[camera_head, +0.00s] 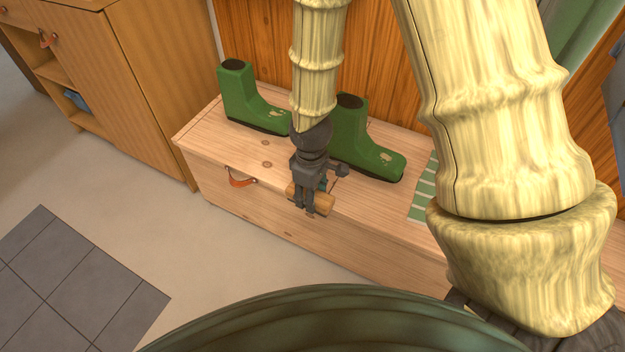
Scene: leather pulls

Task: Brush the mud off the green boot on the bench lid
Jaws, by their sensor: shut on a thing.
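Two green boots stand upright on the wooden bench lid (268,163). The left boot (240,95) has its toe pointing right; the right boot (362,145) is partly hidden by my arm. Each has a small pale mark on its toe; I cannot tell whether these are mud. My gripper (305,207) points down near the front edge of the lid, in front of the right boot and apart from its toe. It is shut on a short light-wood piece, seemingly the brush (324,203). The fingers cover its middle, and its bristles cannot be made out.
A green-and-white striped cloth (424,190) lies on the lid to the right. An orange leather pull (240,178) hangs on the bench front. A wooden cabinet (130,90) stands at the left. Grey tiles (80,285) lie on the open floor.

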